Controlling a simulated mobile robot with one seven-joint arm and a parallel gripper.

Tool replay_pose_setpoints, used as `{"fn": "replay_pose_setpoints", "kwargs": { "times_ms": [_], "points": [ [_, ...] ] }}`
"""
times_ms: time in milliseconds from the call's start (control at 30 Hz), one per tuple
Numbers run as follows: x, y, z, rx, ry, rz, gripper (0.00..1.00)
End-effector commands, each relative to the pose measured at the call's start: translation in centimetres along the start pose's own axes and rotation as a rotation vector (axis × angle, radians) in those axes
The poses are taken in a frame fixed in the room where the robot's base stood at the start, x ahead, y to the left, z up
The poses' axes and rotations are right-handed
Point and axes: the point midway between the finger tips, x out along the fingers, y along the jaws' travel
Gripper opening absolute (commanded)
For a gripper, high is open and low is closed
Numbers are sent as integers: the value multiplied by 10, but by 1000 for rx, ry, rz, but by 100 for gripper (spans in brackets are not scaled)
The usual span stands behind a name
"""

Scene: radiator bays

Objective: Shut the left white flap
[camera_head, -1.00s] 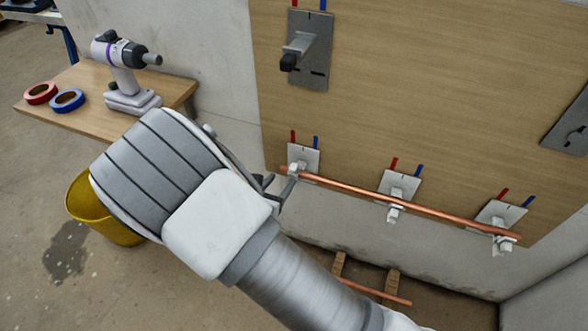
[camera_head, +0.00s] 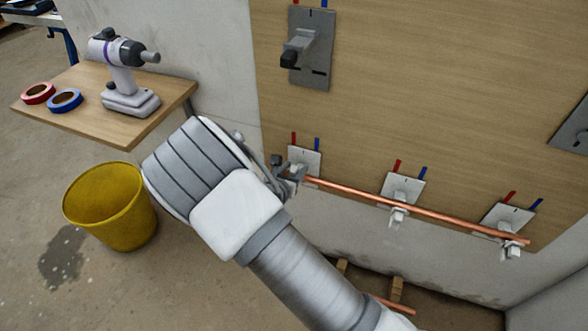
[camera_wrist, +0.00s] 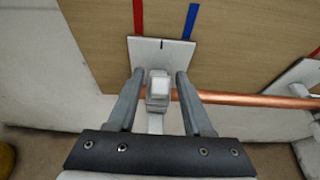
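The left white clip (camera_wrist: 159,86) sits on a small white plate (camera_wrist: 161,52) at the left end of the copper pipe (camera_wrist: 240,98). A pale strip, seemingly its flap (camera_wrist: 155,124), hangs below it in the wrist view. My gripper (camera_wrist: 160,74) is open, with one finger on each side of the clip and a gap visible at each side. In the head view my gripper (camera_head: 286,168) is at the left plate (camera_head: 305,158) and hides most of that clip. The middle clip (camera_head: 398,213) and right clip (camera_head: 511,248) show white parts hanging below the pipe.
A grey plate with a lever (camera_head: 300,50) is higher on the wooden board (camera_head: 420,90). A shelf (camera_head: 130,128) at left holds a drill (camera_head: 125,75) and two tape rolls. A yellow bucket (camera_head: 112,215) stands on the floor below.

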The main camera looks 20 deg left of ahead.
Motion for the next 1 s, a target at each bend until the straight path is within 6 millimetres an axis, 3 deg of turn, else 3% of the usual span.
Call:
{"fn": "replay_pose_setpoints", "kwargs": {
  "times_ms": [33, 267, 533, 1000],
  "points": [
    [0, 0, 0, 0, 0, 0, 40],
    [0, 0, 0, 0, 0, 0, 0],
    [1, -1, 5, 4, 40, -4, 0],
    [14, -2, 6, 2, 376, -6, 0]
  ]
}}
